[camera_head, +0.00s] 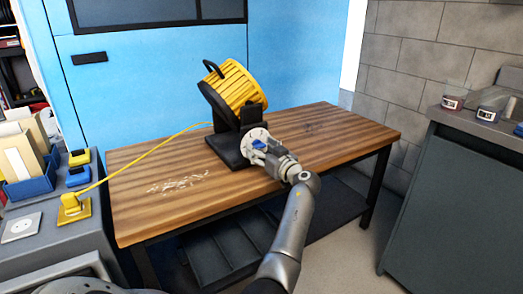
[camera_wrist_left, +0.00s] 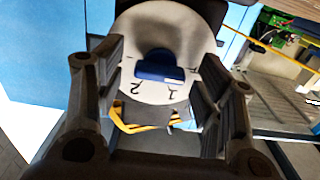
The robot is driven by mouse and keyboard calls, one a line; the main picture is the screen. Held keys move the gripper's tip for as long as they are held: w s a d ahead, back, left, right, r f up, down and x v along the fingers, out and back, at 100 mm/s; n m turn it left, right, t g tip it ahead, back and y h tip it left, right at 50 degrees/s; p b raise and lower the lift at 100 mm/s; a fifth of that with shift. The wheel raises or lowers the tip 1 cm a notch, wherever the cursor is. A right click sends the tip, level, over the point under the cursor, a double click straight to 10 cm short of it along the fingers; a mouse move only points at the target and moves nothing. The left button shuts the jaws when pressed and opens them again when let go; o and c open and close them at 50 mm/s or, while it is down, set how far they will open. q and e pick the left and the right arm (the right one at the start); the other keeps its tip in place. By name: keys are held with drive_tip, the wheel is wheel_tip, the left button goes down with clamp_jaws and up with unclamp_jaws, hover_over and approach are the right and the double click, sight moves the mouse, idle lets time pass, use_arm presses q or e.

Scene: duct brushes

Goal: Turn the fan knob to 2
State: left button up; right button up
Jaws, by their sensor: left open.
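A yellow fan (camera_head: 236,86) with a black base stands on the wooden table. Its pale round dial (camera_head: 257,133) carries a blue knob (camera_head: 259,144). The left wrist view shows the knob (camera_wrist_left: 158,66) on the dial (camera_wrist_left: 150,30), with the black marks 1 and 2 along the dial's lower edge. I cannot tell which mark the knob points to. My left gripper (camera_head: 266,152) is open in front of the dial. In the left wrist view its fingers (camera_wrist_left: 160,62) lie on either side of the knob, with visible gaps. My right gripper is not in view.
The wooden table (camera_head: 330,135) is clear right of the fan. A yellow cord (camera_head: 145,153) runs left to a yellow plug (camera_head: 72,207) on a grey counter. A dark cabinet (camera_head: 450,210) with jars stands at the right. A blue wall is behind.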

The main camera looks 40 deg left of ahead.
use_arm(q)
drive_tip(key=shift+a, duration=0.15)
drive_tip(key=shift+c, duration=0.3)
drive_tip(key=c, duration=0.9)
drive_tip(key=shift+c, duration=0.2)
